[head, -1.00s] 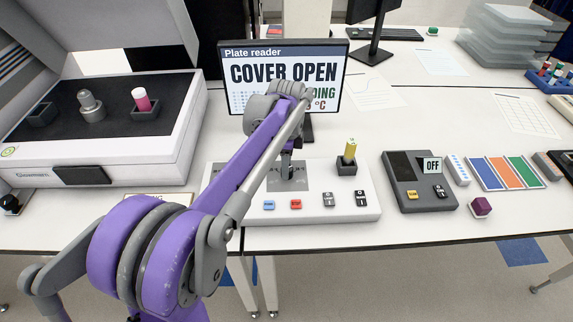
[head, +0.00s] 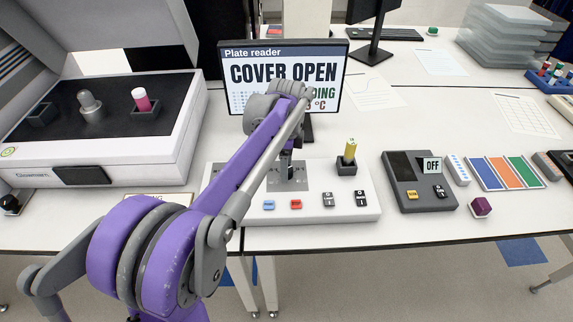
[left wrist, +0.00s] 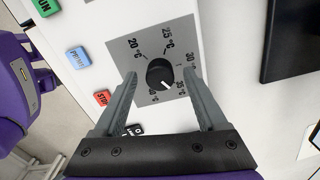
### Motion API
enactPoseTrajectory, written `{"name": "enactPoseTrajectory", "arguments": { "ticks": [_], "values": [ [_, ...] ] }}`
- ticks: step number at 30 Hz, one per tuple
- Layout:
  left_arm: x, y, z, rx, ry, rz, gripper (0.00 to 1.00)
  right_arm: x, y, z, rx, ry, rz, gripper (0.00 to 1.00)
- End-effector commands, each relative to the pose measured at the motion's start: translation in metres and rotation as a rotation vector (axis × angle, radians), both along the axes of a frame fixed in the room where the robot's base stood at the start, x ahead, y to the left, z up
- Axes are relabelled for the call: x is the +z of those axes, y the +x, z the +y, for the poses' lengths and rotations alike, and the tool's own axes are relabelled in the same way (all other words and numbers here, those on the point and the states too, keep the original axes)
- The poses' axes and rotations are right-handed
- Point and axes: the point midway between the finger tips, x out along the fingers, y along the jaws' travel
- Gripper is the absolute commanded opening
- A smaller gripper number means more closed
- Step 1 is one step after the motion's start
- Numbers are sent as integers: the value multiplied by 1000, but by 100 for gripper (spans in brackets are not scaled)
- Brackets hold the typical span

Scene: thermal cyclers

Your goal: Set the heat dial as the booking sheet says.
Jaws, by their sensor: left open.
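The heat dial (left wrist: 160,74) is a round black knob with a white mark on a grey plate (left wrist: 143,97), lettered from 20 °C to 40 °C. In the left wrist view its mark points to the lower right, roughly between the 35 and 40 °C labels. My left gripper (left wrist: 160,76) is open, one finger on each side of the knob, with gaps visible. In the head view my left gripper (head: 287,168) is over the same plate (head: 297,184), and the knob is hidden there. I cannot tell which paper is the booking sheet. My right gripper is not in view.
The white console (head: 343,212) has several buttons and switches and a holder with a yellow tube (head: 350,150). A screen (head: 330,72) behind it reads "COVER OPEN", partly hidden by my arm. A grey box (head: 408,165) showing "OFF" stands right. An open machine (head: 150,165) stands left.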

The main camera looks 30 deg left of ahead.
Motion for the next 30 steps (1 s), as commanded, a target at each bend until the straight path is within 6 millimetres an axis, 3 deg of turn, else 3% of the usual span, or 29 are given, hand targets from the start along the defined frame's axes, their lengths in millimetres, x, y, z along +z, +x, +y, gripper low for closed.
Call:
{"name": "enactPoseTrajectory", "arguments": {
  "ticks": [5,16,21,30],
  "values": [
    [23,0,0,0,0,0,74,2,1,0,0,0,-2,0],
    [93,0,0,0,0,-1,74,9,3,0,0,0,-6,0],
    [106,0,0,0,0,0,74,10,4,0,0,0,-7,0],
    [107,0,0,0,0,0,74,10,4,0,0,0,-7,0]
  ]
}}
